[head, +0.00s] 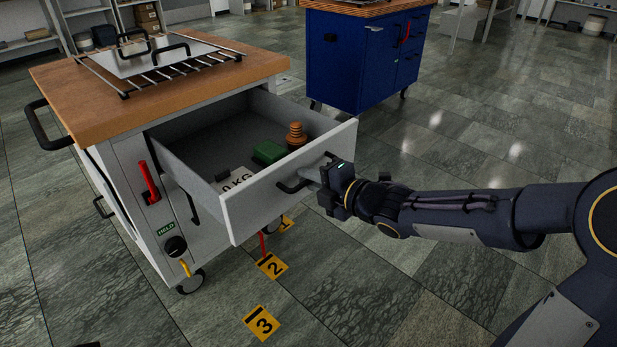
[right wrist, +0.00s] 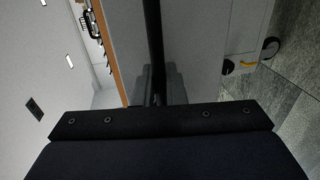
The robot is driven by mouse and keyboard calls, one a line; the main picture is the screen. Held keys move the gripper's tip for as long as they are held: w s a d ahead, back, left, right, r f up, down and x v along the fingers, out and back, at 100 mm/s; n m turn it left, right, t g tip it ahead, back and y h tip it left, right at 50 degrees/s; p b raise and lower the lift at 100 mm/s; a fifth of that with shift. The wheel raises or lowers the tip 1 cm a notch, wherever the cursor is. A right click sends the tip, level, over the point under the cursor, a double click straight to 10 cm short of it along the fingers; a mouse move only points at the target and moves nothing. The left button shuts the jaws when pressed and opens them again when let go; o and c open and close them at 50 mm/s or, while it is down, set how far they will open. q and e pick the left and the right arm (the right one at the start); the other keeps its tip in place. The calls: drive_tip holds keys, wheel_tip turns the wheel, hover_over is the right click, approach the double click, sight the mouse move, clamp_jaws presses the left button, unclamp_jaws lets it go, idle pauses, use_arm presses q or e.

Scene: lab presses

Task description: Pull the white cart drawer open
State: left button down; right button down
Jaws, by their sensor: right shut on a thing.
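The white cart (head: 125,180) with a wooden top stands at the left in the head view. Its white drawer (head: 265,195) is pulled well out toward the right. Inside lie a green block (head: 268,152), an orange ribbed object (head: 296,135) and a pale block (head: 237,180) marked "KG". My right gripper (head: 318,178) is shut on the dark drawer handle (head: 292,187) at the drawer front. In the right wrist view the dark handle bar (right wrist: 154,50) runs up from the gripper, in front of the grey drawer front. My left gripper is not in view.
A wire rack with a metal plate (head: 150,62) lies on the cart top. A blue cabinet (head: 350,60) on casters stands behind. Yellow floor markers 2 (head: 271,266) and 3 (head: 262,323) lie below the drawer. The tiled floor at right is clear.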

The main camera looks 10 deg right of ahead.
drive_tip(key=c, duration=1.8)
unclamp_jaws()
drive_tip(key=shift+c, duration=0.2)
drive_tip(key=p+v, duration=0.3)
drive_tip(key=v, duration=0.4)
drive_tip(key=shift+s+d, duration=0.25)
drive_tip(key=shift+s, duration=0.1)
